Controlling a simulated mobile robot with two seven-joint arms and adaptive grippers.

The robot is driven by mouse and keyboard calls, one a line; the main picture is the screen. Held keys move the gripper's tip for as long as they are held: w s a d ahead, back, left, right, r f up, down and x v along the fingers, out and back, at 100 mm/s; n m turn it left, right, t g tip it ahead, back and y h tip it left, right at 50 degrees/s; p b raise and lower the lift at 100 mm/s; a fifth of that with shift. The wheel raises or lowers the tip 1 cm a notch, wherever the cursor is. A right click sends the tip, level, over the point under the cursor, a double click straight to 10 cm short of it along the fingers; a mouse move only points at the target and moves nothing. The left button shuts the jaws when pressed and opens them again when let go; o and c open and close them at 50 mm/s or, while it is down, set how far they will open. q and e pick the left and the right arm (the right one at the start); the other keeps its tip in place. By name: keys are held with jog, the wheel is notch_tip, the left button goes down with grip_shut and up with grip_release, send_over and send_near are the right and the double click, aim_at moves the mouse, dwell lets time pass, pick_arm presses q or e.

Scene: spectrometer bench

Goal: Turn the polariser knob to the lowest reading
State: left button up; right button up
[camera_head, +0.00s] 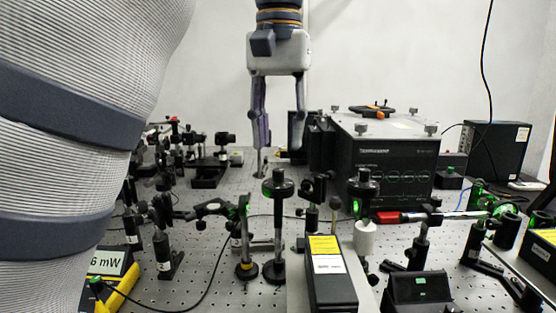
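My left gripper (279,162) hangs pointing down at the top middle, in front of the white wall. Its two fingers are apart with nothing between them. Its fingertips appear above and behind a black round-topped post mount (278,188). A similar mount (362,187) stands to the right. I cannot tell which of these optics carries the polariser knob. A yellow meter (120,290) at the lower left has a display (107,262) whose visible part reads "6 mW"; my arm hides the rest. My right gripper is not in view.
The perforated bench (205,245) is crowded with post-mounted optics. A black instrument box (392,160) stands behind at right, and a black box with a yellow label (328,275) is at the front. Thin cables cross the bench.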

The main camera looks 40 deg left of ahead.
aim_at(278, 169)
pick_arm(q)
notch_tip(278, 169, down, 5)
jog(key=shift+f, duration=0.1)
grip_shut()
jog(key=shift+n, duration=0.3)
jog(key=n, duration=1.2)
jog(key=shift+n, duration=0.3)
dwell(0.5)
